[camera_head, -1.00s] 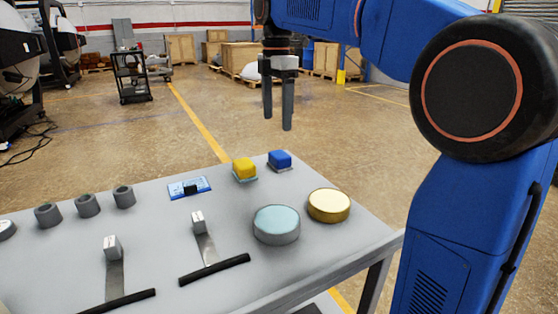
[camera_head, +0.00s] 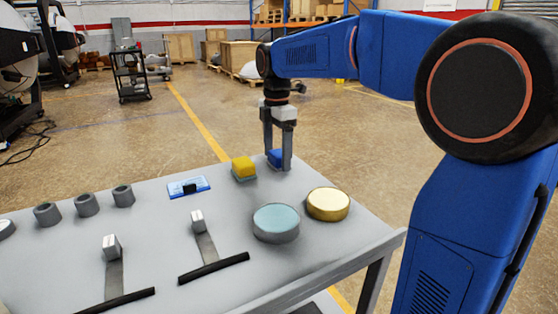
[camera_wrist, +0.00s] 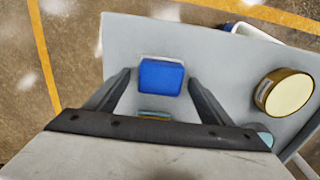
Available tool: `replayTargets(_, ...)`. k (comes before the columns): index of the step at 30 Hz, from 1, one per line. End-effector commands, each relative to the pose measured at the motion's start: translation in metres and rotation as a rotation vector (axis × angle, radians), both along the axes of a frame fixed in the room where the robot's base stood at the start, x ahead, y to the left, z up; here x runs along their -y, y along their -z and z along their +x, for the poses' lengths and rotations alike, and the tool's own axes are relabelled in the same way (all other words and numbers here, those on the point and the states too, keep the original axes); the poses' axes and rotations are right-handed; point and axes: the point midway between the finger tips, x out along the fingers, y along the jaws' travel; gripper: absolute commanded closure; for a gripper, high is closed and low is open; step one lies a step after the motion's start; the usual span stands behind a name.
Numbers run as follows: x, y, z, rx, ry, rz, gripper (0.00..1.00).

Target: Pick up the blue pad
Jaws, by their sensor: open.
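The blue pad (camera_head: 275,157) sits near the far edge of the grey table, partly hidden behind my gripper's fingers in the head view. In the wrist view the blue pad (camera_wrist: 161,77) lies between and a little beyond the two spread fingers. My gripper (camera_head: 278,162) points down at the pad, open and empty. In the wrist view my gripper (camera_wrist: 158,80) has one finger on each side of the pad, with gaps showing. I cannot tell the exact height of the fingertips above the table.
A yellow block (camera_head: 243,167) stands close left of the pad. A gold-rimmed round disc (camera_head: 328,204) and a pale teal round disc (camera_head: 276,222) stand nearer on the table (camera_head: 240,275). A blue card-like piece (camera_head: 189,187) and several grey cylinders lie to the left.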

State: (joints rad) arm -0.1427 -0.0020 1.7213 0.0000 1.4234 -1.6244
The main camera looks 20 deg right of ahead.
Motion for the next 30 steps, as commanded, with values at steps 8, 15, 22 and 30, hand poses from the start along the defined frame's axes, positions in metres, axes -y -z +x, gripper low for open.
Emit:
replayTargets(8, 0.000, 0.007, 0.000, 0.002, 0.000, 0.000, 0.25)
replayTargets(15, 0.000, 0.006, 0.000, 0.001, 0.000, 0.000, 0.68)
replayTargets(22, 0.000, 0.006, 0.000, 0.001, 0.000, 0.000, 0.70)
replayTargets(30, 0.000, -0.016, 0.001, 0.004, 0.000, 0.001, 0.70)
